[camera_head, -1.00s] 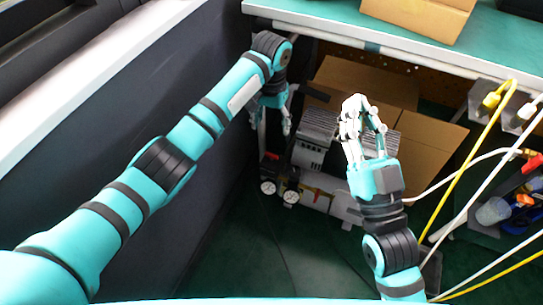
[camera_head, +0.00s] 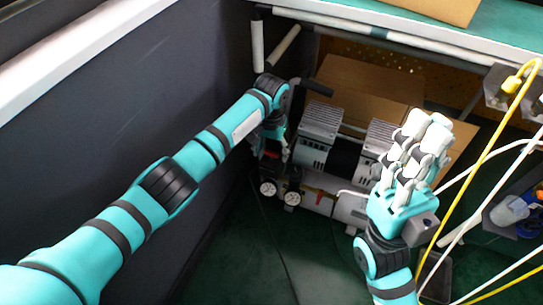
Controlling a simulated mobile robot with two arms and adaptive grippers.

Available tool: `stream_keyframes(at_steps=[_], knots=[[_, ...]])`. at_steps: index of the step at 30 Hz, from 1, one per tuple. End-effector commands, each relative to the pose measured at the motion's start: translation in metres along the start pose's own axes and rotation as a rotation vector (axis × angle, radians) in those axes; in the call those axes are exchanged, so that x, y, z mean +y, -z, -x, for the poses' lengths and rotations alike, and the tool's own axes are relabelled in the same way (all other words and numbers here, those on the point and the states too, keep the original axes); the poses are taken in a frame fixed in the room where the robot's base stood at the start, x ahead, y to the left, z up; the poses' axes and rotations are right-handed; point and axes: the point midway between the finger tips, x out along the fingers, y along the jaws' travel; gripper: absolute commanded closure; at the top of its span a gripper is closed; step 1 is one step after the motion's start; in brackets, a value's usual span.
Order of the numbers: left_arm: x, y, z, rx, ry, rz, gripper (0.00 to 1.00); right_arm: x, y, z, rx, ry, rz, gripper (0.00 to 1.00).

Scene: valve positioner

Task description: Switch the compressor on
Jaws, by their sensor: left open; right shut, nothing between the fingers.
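The compressor (camera_head: 318,146) stands on the floor under the bench, with grey finned heads, a black motor and a silver tank. At its left end are two round gauges (camera_head: 268,188) and a small dark part with red on it (camera_head: 271,156). My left gripper (camera_head: 270,138) is at this left end, just above the red part. It is open; its fingertips are partly hidden, and I cannot tell if they touch. My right gripper (camera_head: 422,132) is shut and empty, in front of the compressor's right end and covering part of it.
A cardboard box (camera_head: 375,82) stands behind the compressor. The bench edge (camera_head: 420,42) runs above. A dark wall (camera_head: 130,110) is close on the left. Yellow and white cables (camera_head: 478,160) hang at the right. The green floor (camera_head: 270,255) in front is mostly clear.

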Motion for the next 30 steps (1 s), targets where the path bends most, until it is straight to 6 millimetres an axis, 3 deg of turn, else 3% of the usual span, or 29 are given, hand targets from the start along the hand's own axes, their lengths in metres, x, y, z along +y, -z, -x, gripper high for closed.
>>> stream_keyframes(at_steps=[3, 13, 26, 30], knots=[[0.0002, 0.0001, -0.0096, 0.0, 0.0, 0.0, 0.35, 0.0001, -0.0011, 0.0052, -0.001, 0.0, 0.0, 1.0], [0.0002, 0.0, -0.0109, 0.0, 0.0, 0.0, 0.36, 0.0, -0.0013, 0.005, -0.002, 0.0, 0.0, 1.0], [0.0, 0.0001, -0.0107, 0.0, 0.0, 0.0, 0.92, 0.0, -0.0013, 0.005, -0.002, 0.0, 0.0, 1.0], [0.0, 0.0, -0.0102, 0.0, 0.001, -0.005, 0.92, 0.0001, -0.0011, 0.0039, -0.002, 0.0, 0.0, 1.0]])
